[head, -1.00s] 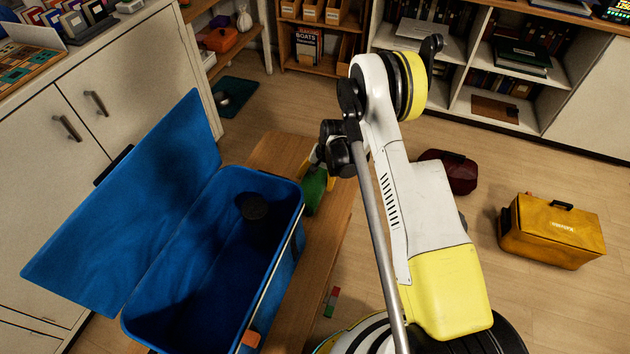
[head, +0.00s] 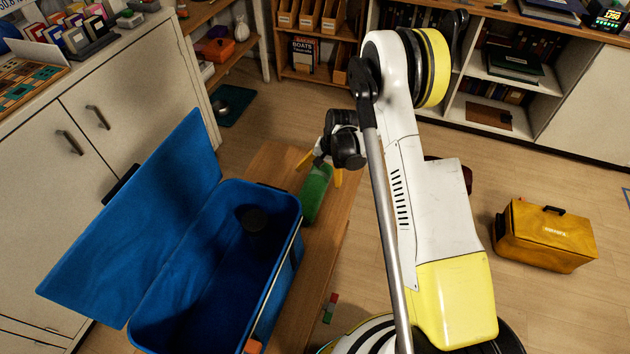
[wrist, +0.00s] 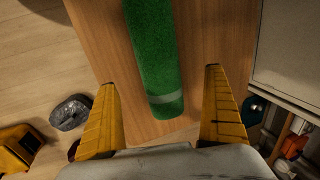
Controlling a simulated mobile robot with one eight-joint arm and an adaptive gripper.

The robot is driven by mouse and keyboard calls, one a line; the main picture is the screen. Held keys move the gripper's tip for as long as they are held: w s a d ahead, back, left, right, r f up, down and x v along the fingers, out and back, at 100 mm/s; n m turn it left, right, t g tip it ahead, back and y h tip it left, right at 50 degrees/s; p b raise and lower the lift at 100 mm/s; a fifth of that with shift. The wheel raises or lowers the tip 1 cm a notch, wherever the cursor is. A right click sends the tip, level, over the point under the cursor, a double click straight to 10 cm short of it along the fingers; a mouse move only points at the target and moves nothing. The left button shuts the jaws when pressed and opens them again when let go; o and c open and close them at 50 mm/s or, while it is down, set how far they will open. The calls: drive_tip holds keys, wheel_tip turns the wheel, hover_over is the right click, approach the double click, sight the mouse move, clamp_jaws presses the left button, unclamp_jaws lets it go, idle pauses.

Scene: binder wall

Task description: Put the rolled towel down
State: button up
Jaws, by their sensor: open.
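The rolled towel (head: 317,190) is green and lies on a wooden bench (head: 338,215), close to the right side of an open blue bin. In the wrist view the towel (wrist: 154,50) has a pale band near its end and lies flat on the wood. My gripper (head: 322,172) is over the far end of the towel. In the wrist view my yellow fingers (wrist: 160,85) are spread wide, one on each side of the towel's end, with a gap on both sides. Nothing is held between them.
The blue bin (head: 290,200) has its lid (head: 140,215) open to the left. A yellow toolbox (head: 545,237) stands on the floor at right. White cabinets are at left, shelves at the back.

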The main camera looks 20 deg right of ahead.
drive_tip(key=shift+v, duration=1.15)
drive_tip(key=s+a+r+n+t+h, duration=0.1)
drive_tip(key=s+r, duration=0.3)
drive_tip(key=r, duration=0.8)
drive_tip(key=s+a+r+n+t, duration=0.1)
drive_tip(key=s+r+n, duration=0.15)
drive_tip(key=r, duration=0.95)
drive_tip(key=s+r+n+t, duration=0.1)
drive_tip(key=s+r, duration=0.3)
drive_tip(key=s, duration=0.6)
drive_tip(key=s+r+n+t+h, duration=0.1)
drive_tip(key=s+r, duration=0.4)
drive_tip(key=s, duration=0.6)
drive_tip(key=shift+s+a+r+n+t, duration=0.2)
drive_tip(key=shift+a+n+t, duration=0.2)
drive_tip(key=shift+n+t, duration=0.45)
